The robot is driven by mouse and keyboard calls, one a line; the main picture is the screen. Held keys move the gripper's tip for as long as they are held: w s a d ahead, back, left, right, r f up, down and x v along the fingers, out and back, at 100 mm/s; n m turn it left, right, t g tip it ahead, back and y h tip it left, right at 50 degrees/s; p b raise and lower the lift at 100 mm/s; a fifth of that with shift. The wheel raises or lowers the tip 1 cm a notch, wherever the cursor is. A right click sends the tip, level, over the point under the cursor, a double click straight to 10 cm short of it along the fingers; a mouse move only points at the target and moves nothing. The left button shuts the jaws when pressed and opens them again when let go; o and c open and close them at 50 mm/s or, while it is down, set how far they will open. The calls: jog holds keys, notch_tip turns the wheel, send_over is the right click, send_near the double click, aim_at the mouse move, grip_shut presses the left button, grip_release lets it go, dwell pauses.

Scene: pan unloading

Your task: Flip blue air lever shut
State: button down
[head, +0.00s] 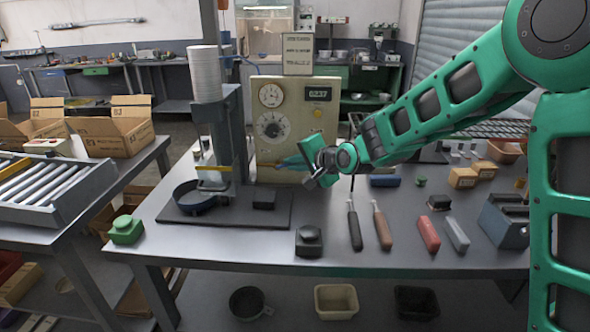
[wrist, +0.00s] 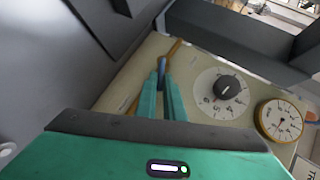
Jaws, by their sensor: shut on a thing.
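The blue air lever (wrist: 162,68) is a small blue piece at the front of the beige control panel (wrist: 130,75), beside a thin brass-coloured pipe (wrist: 175,48). My gripper (wrist: 162,88) has its two green fingers closed on the lever, and they cover part of it. In the head view my gripper (head: 302,154) reaches in from the right to the lower front of the panel (head: 322,122). The lever also shows there as a blue strip (head: 289,162), partly hidden by the fingers. Its exact angle is hard to tell.
The panel carries a dial (head: 272,128) and a gauge (head: 271,95). A grey press column with a white stack (head: 204,75) stands to its left, over a dark pan (head: 194,197). Screwdriver-like tools (head: 354,228) and small blocks lie on the bench at right.

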jog(key=a+r+n+g+h, duration=0.1)
jog(key=a+r+n+h, duration=0.1)
jog(key=a+n+h, duration=0.3)
jog(key=shift+a+r+h, duration=0.3)
jog(key=shift+a+h, duration=0.05)
jog(key=shift+h, duration=2.05)
jog(key=shift+n, duration=0.3)
jog(key=c, duration=1.9)
grip_release()
jog(key=shift+o, duration=0.2)
jog(key=shift+r, duration=0.1)
